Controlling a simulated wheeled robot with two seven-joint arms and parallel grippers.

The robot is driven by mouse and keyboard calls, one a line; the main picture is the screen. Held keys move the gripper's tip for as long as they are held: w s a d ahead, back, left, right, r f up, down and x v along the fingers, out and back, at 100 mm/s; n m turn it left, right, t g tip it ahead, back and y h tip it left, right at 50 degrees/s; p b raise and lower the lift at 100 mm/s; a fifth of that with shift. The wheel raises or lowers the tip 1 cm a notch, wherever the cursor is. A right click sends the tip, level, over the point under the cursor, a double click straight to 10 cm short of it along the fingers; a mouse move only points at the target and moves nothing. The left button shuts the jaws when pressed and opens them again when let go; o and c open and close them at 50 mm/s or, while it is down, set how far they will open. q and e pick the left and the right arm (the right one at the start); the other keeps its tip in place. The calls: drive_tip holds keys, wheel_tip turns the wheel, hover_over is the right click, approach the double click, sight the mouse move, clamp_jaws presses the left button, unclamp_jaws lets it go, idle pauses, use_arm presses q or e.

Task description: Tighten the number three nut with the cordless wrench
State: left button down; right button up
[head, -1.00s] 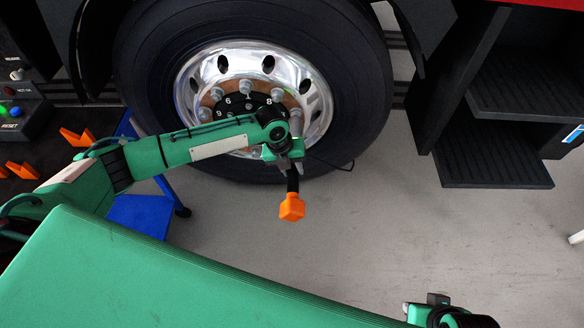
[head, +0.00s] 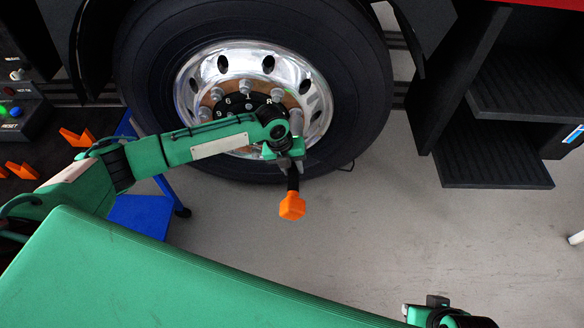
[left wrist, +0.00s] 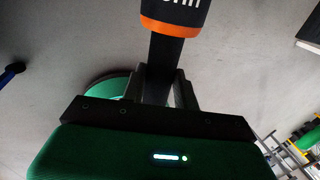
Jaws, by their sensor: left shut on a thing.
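My arm covers the lower part of the ring, and I cannot make out the number three nut. My left gripper (head: 289,163) is shut on the black handle of the cordless wrench (head: 292,205), in front of the lower right of the rim. The wrench's orange end hangs down; its head is mostly hidden. In the left wrist view the handle (left wrist: 165,60) runs between the fingers. My right gripper (head: 425,308) is partly in view at the bottom.
Black steps (head: 495,170) stand right of the wheel. A blue stand (head: 140,215) is at lower left of the wheel. Orange holders (head: 76,137) and a box with a lit blue button (head: 16,111) are at far left.

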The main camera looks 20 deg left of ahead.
use_arm(q)
drive_tip(key=shift+w+a+r+b, duration=0.1)
drive_tip(key=shift+w+a+b, duration=0.1)
drive_tip(key=shift+w, duration=0.55)
drive_tip(key=shift+w+a+r+b, duration=0.1)
drive_tip(key=shift+w+a, duration=0.05)
drive_tip(key=shift+w, duration=0.55)
drive_tip(key=c, duration=1.8)
unclamp_jaws()
clamp_jaws()
